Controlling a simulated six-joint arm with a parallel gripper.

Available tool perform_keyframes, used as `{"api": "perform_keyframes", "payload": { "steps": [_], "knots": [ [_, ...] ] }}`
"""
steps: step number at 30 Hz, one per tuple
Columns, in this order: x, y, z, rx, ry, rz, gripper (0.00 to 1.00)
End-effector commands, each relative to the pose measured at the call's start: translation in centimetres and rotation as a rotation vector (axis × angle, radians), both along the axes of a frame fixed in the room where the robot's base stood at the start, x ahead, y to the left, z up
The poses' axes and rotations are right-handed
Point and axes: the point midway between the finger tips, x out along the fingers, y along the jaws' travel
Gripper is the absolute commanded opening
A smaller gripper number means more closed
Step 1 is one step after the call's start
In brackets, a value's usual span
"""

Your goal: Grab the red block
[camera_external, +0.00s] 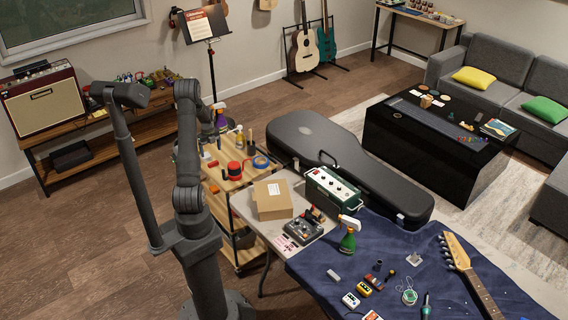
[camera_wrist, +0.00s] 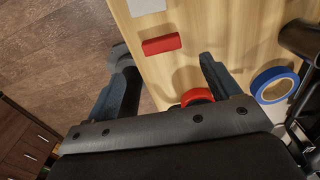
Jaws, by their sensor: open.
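The red block (camera_wrist: 161,44) is a small bar lying on a light wooden surface (camera_wrist: 215,28) near its left edge in the wrist view. My gripper (camera_wrist: 164,57) is open, with one dark finger on each side of the picture. The block appears between and slightly beyond the fingertips, apart from both. Nothing is held. In the external view a small red piece (camera_external: 213,164) on the wooden cart looks like this block. My gripper is not clearly visible there, behind my arm.
A red roll (camera_wrist: 197,96) sits close to the right finger. A blue tape roll (camera_wrist: 272,85) and a dark cylindrical object (camera_wrist: 300,38) lie further right. A pale grey piece (camera_wrist: 146,6) lies beyond the block. The cart (camera_external: 233,183) also carries bottles.

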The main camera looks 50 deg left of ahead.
Motion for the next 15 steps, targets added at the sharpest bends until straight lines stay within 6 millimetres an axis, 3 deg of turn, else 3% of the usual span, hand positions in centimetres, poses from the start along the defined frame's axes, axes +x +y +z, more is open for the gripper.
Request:
{"api": "perform_keyframes", "payload": {
  "steps": [3, 11, 15],
  "knots": [
    [0.0, 0.0, -1.9, -0.002, 0.001, 0.000, 0.82],
    [0.0, 0.0, -3.3, -0.001, 0.001, 0.000, 0.82],
    [0.1, -0.2, -5.0, -0.002, 0.002, 0.000, 0.82]
  ]
}}
